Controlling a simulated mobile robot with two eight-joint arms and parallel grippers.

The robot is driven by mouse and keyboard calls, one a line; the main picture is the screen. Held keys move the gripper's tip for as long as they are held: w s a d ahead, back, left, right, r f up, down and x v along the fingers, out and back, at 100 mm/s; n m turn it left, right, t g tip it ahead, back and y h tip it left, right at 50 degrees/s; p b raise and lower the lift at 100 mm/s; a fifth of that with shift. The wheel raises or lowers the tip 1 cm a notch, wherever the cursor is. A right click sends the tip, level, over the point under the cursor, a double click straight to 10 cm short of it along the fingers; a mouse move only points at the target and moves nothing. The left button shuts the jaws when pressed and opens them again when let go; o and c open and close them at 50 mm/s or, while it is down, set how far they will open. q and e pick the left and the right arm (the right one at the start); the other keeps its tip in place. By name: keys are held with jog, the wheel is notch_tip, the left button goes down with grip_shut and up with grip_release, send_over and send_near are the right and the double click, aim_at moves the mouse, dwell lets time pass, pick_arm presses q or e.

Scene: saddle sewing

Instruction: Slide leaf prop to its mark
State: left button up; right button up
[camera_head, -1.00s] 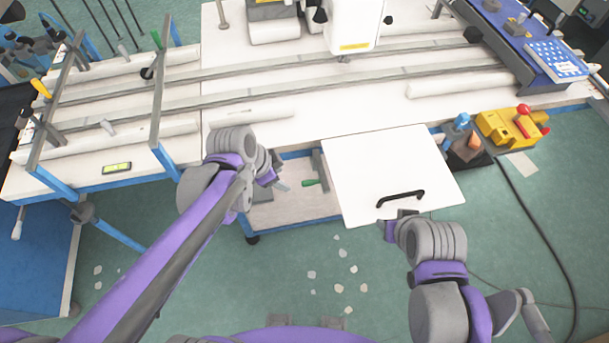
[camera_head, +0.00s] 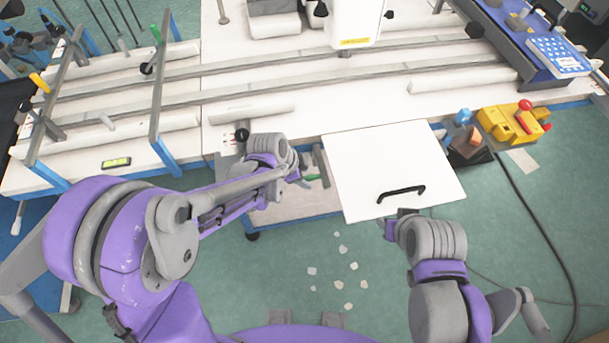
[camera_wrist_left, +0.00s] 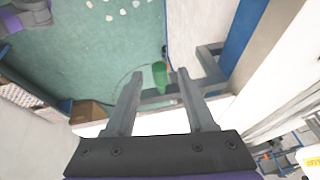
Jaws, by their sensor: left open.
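The leaf prop appears to be the grey bar (camera_head: 319,163) with a green grip (camera_head: 313,177), in the open bay left of the white leaf (camera_head: 385,155). My left gripper (camera_head: 303,182) is just left of the green grip. In the left wrist view my open jaws (camera_wrist_left: 160,76) point toward the green grip (camera_wrist_left: 161,74), which shows between the fingertips; I cannot tell if it lies inside the jaws. The grey bar (camera_wrist_left: 211,62) shows beside it. My right gripper (camera_head: 393,222) is at the leaf's front edge, below the black handle; its fingers are unclear. I cannot make out the mark.
The white table (camera_head: 300,118) with long rails stands behind the bay. A black knob (camera_head: 242,135) is at its front edge, near my left wrist. A yellow block with red knobs (camera_head: 512,125) is right of the leaf. Pale scraps lie on the green floor (camera_head: 300,245).

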aim_at(319, 175)
pick_arm(q)
jog(key=shift+d+f, duration=0.1)
grip_shut()
dwell(0.3)
jog(key=d, duration=0.2)
jog(key=w+d, duration=0.1)
jog(key=shift+d+b, duration=0.3)
jog(key=shift+d, duration=0.05)
grip_release()
jog(key=shift+a, duration=0.1)
jog(key=p+v, duration=0.1)
jog(key=v, duration=0.9)
jog(key=shift+a+r, duration=0.2)
jog(key=shift+r, duration=0.15)
